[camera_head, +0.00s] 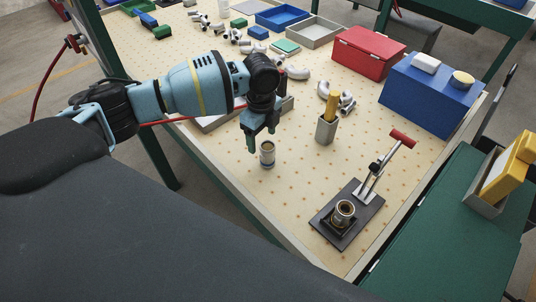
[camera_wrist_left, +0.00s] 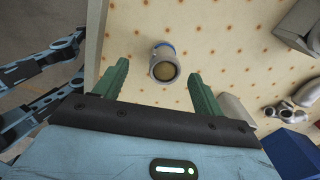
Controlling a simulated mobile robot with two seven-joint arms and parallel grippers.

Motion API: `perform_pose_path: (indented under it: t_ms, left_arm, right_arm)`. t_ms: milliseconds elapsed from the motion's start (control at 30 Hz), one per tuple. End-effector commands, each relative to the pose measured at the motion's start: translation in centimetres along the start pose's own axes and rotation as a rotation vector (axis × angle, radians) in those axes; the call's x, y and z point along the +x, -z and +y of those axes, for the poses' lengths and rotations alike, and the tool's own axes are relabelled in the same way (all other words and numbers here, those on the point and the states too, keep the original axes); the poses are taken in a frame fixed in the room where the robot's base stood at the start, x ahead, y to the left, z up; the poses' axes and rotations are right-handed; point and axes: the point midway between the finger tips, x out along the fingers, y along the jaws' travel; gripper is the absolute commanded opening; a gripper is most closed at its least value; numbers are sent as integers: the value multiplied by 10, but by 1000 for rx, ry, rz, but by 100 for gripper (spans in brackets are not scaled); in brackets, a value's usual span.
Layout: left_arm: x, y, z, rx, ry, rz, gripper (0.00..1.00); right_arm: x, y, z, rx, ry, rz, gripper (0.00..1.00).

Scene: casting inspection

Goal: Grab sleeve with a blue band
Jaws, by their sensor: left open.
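The sleeve with a blue band (camera_head: 267,154) stands upright on the perforated tabletop, just below my left gripper in the head view. In the left wrist view the sleeve (camera_wrist_left: 164,66) shows its round open end, with a blue edge at its far side. My left gripper (camera_head: 261,145) is open and empty, its fingers pointing down above the sleeve. In the left wrist view its green fingers (camera_wrist_left: 158,88) are spread, with the sleeve ahead of and between them. My right gripper is not in view.
A clamp fixture (camera_head: 324,222) on a dark plate holds another metal ring (camera_head: 344,212). A grey holder (camera_head: 326,130) with yellow items stands right of the sleeve. A blue box (camera_head: 425,97) and red box (camera_head: 368,54) stand behind. Pipe castings lie behind the arm. Tabletop around the sleeve is clear.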

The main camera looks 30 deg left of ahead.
Motion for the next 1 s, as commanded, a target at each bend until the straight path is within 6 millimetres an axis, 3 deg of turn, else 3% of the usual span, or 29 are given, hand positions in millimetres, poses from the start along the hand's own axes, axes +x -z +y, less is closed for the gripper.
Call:
perform_pose_path:
  t_ms: [267,633,933,1000]
  left_arm:
    - [13,2,-1,0,0,0,70]
    - [58,12,-8,-1,-1,0,70]
    - [62,11,-8,-1,0,0,70]
    - [62,11,-8,-1,0,0,63]
  right_arm:
    - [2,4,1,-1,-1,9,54]
    - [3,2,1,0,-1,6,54]
    - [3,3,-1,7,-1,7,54]
    - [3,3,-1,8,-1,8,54]
